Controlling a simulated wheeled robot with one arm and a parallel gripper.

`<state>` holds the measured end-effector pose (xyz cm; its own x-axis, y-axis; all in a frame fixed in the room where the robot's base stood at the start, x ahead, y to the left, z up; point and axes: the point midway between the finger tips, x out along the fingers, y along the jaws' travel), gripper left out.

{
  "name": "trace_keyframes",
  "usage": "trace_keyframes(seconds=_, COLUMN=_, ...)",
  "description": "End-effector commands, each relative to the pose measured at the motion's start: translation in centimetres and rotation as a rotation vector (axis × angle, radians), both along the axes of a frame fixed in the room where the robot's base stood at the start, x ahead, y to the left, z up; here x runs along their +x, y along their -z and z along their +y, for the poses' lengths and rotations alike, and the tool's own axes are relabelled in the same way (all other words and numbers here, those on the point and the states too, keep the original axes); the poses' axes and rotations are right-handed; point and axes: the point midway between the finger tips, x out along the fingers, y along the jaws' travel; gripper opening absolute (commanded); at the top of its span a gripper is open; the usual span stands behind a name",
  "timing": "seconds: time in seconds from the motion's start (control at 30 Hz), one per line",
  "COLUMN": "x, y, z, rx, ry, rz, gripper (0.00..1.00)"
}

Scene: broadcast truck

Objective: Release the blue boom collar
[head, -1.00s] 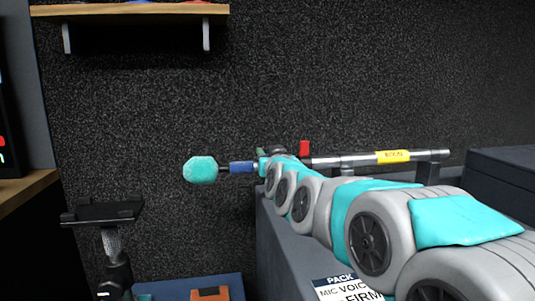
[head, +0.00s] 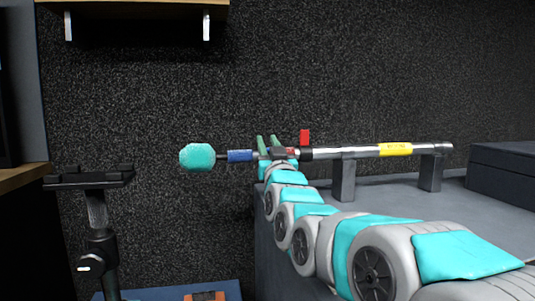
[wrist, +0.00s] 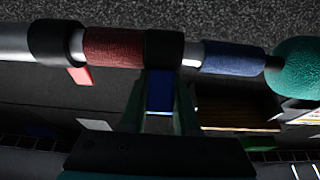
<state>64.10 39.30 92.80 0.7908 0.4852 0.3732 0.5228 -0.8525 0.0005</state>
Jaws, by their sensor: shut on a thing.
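The boom pole (head: 345,152) lies level, with a teal foam microphone (head: 198,157) at its left end. In the wrist view the pole carries a red sleeve (wrist: 113,47), a black collar (wrist: 164,48) and a blue sleeve (wrist: 232,59). A blue lever (wrist: 160,92) hangs from the black collar. My gripper (head: 268,142) is at the pole between the blue sleeve and the red lever (head: 305,137). Its green fingers flank the blue lever and are shut on it. The contact faces are partly hidden.
Grey posts (head: 343,180) hold the pole above a dark case top (head: 390,195). A black stand with a flat head (head: 90,179) is at the left. A wooden shelf is on the wall above. A dark box (head: 503,175) sits at the right.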

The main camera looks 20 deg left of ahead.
Motion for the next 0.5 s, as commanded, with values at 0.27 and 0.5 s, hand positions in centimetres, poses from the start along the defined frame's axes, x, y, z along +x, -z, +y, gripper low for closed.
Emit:
trace_keyframes(seconds=0.27, x=0.03, y=0.15, z=0.05, rx=0.0, ry=0.0, rz=0.002, gripper=0.0)
trace_keyframes(seconds=0.5, x=0.02, y=0.1, z=0.04, rx=0.0, ry=0.0, rz=0.001, gripper=0.56)
